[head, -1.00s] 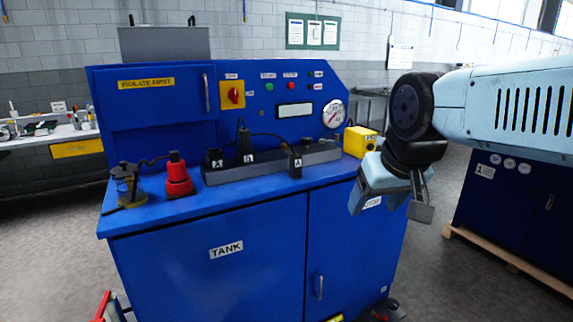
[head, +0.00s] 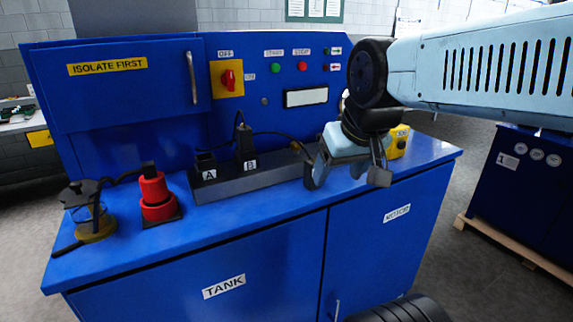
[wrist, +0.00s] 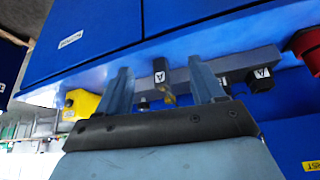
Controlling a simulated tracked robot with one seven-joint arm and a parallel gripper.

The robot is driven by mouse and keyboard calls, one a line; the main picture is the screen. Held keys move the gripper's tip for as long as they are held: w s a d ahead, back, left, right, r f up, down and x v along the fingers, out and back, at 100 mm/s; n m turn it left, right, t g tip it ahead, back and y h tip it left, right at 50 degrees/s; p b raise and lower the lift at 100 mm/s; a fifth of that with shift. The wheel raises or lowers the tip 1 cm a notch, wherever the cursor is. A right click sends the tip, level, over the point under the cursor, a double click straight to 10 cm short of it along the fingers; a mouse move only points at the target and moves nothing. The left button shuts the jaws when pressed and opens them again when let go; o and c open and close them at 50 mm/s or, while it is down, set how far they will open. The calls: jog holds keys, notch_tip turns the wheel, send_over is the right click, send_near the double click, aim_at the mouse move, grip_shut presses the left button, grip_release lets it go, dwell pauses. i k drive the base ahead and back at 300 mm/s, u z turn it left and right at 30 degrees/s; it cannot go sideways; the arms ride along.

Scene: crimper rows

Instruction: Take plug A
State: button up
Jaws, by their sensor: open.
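Plug A (wrist: 159,66) is a black plug with a white "A" label. In the wrist view it shows between my gripper's two fingers, with clear space on both sides; I cannot tell how deep it is between them. My gripper (head: 345,180) is open and empty at the right part of the dark rail (head: 262,184). It also shows in the wrist view (wrist: 160,68). In the head view the gripper hides most or all of plug A. A black socket block marked A (head: 206,166) and another marked B (head: 246,150) sit at the rail's left part.
The blue bench (head: 120,262) carries a red stacked part (head: 155,193) and a glass jar (head: 92,222) at left. A yellow box (head: 399,141) stands just right of my gripper. The upright panel with its red switch (head: 228,78) rises behind the rail.

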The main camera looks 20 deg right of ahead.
aim_at(309, 184)
jog(key=u, duration=0.15)
jog(key=k, duration=1.55)
jog(key=z, duration=0.9)
jog(key=i, duration=1)
jog(key=u, duration=0.05)
